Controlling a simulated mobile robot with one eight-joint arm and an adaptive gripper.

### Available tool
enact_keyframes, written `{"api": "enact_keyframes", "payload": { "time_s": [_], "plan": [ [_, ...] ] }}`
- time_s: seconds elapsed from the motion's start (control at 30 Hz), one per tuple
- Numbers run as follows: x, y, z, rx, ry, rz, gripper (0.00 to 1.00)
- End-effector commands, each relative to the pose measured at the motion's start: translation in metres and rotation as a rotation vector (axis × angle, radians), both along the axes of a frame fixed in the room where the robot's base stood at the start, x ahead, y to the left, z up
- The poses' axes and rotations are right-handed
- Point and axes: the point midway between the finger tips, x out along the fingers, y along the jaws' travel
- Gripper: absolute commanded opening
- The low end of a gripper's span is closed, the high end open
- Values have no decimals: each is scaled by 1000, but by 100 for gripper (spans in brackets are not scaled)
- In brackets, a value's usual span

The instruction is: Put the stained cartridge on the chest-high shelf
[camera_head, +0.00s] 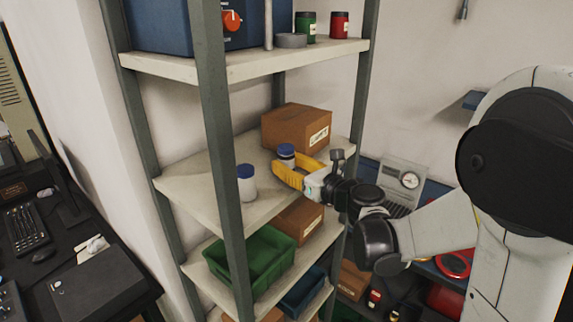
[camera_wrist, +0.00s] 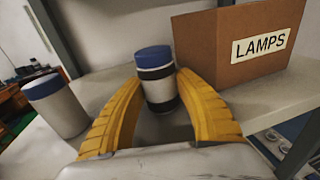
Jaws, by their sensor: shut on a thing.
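My gripper (camera_head: 287,170) has yellow fingers and reaches in from the right over the middle shelf board (camera_head: 190,187). It is shut on a blue-capped cartridge (camera_head: 287,157), a grey cylinder with dark bands. In the wrist view the cartridge (camera_wrist: 160,91) stands upright between the fingers. Its lower end is near or on the board; I cannot tell whether it touches. The dark bands may be the stain. A second blue-capped cartridge (camera_head: 247,189), plain and pale, stands upright on the same board to the left; it also shows in the wrist view (camera_wrist: 62,112).
A cardboard box (camera_head: 293,128) marked LAMPS stands behind the held cartridge on this board. A grey upright post (camera_head: 221,150) stands at the front. The board's left part is clear. A blue case and small jars stand above; a green bin (camera_head: 245,258) sits below.

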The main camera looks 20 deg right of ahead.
Motion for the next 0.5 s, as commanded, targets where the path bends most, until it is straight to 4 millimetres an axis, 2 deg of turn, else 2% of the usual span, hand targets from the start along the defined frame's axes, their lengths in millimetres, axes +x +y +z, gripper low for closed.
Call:
{"api": "enact_keyframes", "payload": {
  "time_s": [0.23, 0.27, 0.3, 0.5],
  "plan": [
    [0, 0, -4, 0, 0, 0, 4],
    [0, 0, -4, 0, 0, 0, 43],
    [0, 0, -3, 0, 0, 0, 56],
    [0, 0, -3, 0, 0, 0, 58]
  ]
}}
